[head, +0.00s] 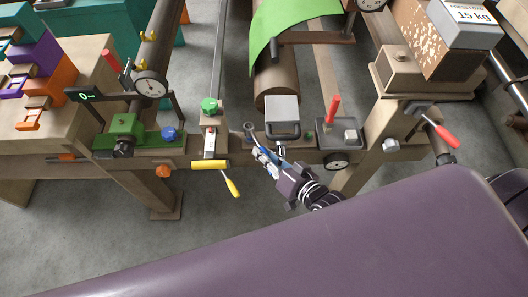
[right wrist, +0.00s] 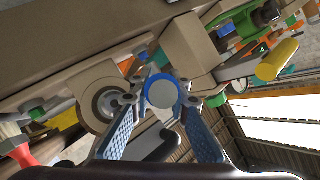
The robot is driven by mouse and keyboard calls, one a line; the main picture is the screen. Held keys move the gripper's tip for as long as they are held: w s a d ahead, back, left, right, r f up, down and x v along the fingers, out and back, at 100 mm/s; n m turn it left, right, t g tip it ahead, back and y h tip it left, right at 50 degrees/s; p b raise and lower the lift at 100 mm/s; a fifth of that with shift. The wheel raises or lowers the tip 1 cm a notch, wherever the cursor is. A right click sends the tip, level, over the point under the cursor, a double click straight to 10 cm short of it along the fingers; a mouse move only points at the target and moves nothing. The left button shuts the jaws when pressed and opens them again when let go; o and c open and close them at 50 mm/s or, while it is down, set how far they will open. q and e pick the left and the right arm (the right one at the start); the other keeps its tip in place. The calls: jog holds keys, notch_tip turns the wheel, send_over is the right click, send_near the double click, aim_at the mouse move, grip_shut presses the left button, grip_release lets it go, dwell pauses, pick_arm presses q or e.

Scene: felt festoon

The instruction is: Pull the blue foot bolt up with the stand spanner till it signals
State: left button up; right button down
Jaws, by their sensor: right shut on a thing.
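A blue knob-like bolt head (head: 170,134) sits on the beam beside a green bracket (head: 124,127), left of centre in the head view. My right gripper (head: 258,152) is at the front of the beam, well to the right of that bolt. In the right wrist view its blue fingers are shut on a round grey end with a blue ring (right wrist: 161,92). This looks like the end of the stand spanner, but most of it is hidden. A dark, round socket-like piece (head: 250,128) stands just above the fingertips. My left gripper is not in view.
A yellow handle (head: 210,164) sticks out below the beam between bolt and gripper. A green knob (head: 209,105) stands above it. A grey block (head: 282,109) and a red handle (head: 333,106) are close on the right. A dial gauge (head: 151,85) stands behind the bolt.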

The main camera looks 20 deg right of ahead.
jog(key=shift+r+p, duration=0.15)
jog(key=shift+p, duration=0.2)
dwell(0.4)
jog(key=shift+f, duration=0.2)
jog(key=shift+f+b, duration=0.85)
jog(key=shift+f, duration=0.15)
